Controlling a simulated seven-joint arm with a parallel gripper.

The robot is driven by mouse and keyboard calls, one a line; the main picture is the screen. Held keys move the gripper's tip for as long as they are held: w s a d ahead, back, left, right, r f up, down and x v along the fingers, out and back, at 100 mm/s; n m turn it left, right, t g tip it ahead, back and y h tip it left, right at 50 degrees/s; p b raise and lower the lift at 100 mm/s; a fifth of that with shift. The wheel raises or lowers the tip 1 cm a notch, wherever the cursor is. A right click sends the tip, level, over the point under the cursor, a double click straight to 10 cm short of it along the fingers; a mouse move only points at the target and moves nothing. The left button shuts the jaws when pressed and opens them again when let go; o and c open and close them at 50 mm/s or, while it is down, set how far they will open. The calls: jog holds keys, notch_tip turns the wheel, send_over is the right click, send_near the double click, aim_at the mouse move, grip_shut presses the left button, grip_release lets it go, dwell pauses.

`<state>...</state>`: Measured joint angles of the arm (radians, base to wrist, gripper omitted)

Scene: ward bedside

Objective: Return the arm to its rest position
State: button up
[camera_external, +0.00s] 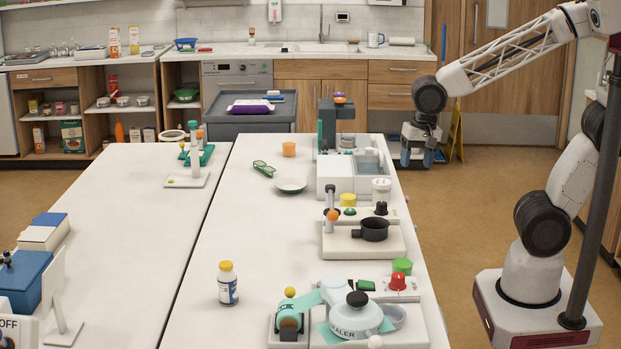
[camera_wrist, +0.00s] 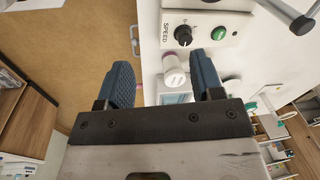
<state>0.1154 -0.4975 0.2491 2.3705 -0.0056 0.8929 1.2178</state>
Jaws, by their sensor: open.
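My arm stands on its base at the right of the external view, with its upper links raised and its wrist hanging down. My gripper (camera_external: 420,157) is beyond the right edge of the white table (camera_external: 240,225), near its far end, apart from the things on it. In the wrist view the two blue fingers of my gripper (camera_wrist: 165,85) are spread wide. Nothing is held between them. A white-capped container (camera_wrist: 174,78) shows past the gap, on the table farther off.
A grey-white machine (camera_external: 342,178), a black pot (camera_external: 373,229) on a hotplate and a pill bottle (camera_external: 228,284) stand on the table. A yellow floor sign (camera_external: 455,135) stands behind my gripper. Open floor (camera_external: 455,215) lies between the table and my base.

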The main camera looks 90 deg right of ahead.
jog(key=s+a+r+n+t, duration=0.1)
jog(key=s+a+r+n, duration=0.3)
jog(key=s+n, duration=0.4)
jog(key=shift+s+n, duration=0.25)
jog(key=shift+n, duration=3.25)
jog(key=shift+a, duration=0.1)
